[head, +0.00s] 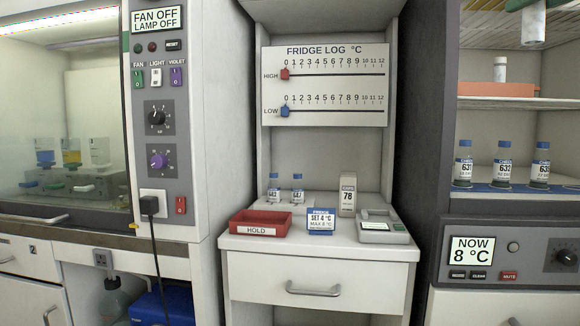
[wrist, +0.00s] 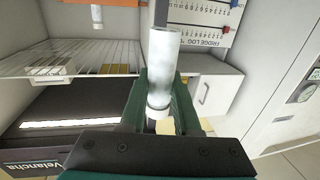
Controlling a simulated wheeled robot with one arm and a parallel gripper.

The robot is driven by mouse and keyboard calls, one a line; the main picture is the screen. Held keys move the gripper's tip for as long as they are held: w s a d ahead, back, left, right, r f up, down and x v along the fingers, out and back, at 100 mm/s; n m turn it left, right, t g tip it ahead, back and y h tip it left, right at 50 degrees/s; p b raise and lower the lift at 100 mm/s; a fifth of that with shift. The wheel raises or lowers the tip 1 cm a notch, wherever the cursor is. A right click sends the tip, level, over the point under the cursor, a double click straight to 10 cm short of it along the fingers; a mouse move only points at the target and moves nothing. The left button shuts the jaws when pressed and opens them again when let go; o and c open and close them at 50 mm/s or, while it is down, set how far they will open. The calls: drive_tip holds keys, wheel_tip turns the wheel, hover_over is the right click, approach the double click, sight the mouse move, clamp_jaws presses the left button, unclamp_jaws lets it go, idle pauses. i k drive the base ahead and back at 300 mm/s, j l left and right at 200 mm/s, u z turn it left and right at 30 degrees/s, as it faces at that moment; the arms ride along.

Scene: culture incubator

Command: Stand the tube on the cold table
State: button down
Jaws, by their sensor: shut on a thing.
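A whitish, cloudy tube (wrist: 163,65) is held between the green fingers of my gripper (wrist: 161,98) in the wrist view. In the head view the tube (head: 533,27) hangs at the top right edge, in front of the shelf unit, with a dark green part of my gripper (head: 521,4) above it. The likely cold table (head: 480,187) is the blue-topped surface at right, above a panel reading NOW 8 °C. Blue-capped bottles 631 (head: 463,164), 632 (head: 504,164) and 633 (head: 540,164) stand on it in a row. The tube is well above and apart from it.
A shelf (head: 510,102) above the blue surface holds an orange rack (head: 495,89) and a white bottle (head: 500,69).

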sight(343, 230)
drive_tip(key=k+j, duration=0.65)
drive_tip(key=k, duration=0.15)
